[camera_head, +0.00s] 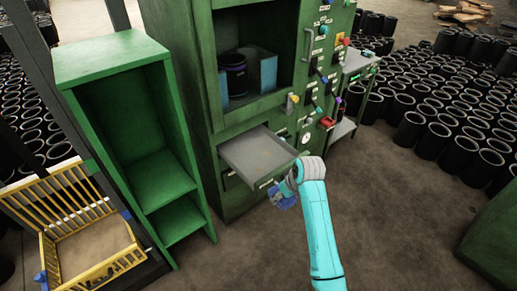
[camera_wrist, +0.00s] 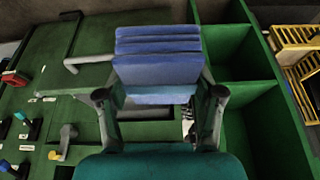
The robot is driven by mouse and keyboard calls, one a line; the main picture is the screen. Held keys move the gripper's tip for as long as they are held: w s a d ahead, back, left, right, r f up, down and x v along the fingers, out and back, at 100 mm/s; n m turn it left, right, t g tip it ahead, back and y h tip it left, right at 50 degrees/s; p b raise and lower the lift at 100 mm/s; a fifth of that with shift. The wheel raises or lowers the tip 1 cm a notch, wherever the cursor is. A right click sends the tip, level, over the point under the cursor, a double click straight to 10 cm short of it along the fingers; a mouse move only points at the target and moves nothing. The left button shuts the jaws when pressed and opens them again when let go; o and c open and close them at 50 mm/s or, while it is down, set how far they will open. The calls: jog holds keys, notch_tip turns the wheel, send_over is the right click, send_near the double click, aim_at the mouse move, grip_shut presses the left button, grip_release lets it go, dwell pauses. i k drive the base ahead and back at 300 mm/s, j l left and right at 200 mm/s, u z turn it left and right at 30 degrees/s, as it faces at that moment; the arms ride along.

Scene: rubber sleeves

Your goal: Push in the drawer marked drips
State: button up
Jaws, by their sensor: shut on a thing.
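A grey drawer (camera_head: 258,150) stands pulled out of the green cabinet in the head view. Its front carries a small pale label, too small to read, so I cannot confirm the word drips. My gripper (camera_head: 284,199) is just in front of and below the drawer's front edge; I cannot tell whether it touches. Part of a grey surface shows behind the fingers, mostly hidden by the block and my gripper.
The green cabinet (camera_head: 232,199) has knobs, switches and an open bay holding a dark cylinder (camera_head: 232,75) and a blue box (camera_head: 263,72). A green shelf unit (camera_head: 112,50) and yellow crate (camera_head: 134,259) stand left. Black sleeves (camera_head: 412,129) crowd the right. Floor in front is clear.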

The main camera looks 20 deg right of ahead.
aim_at(257, 156)
jog(key=i, duration=0.85)
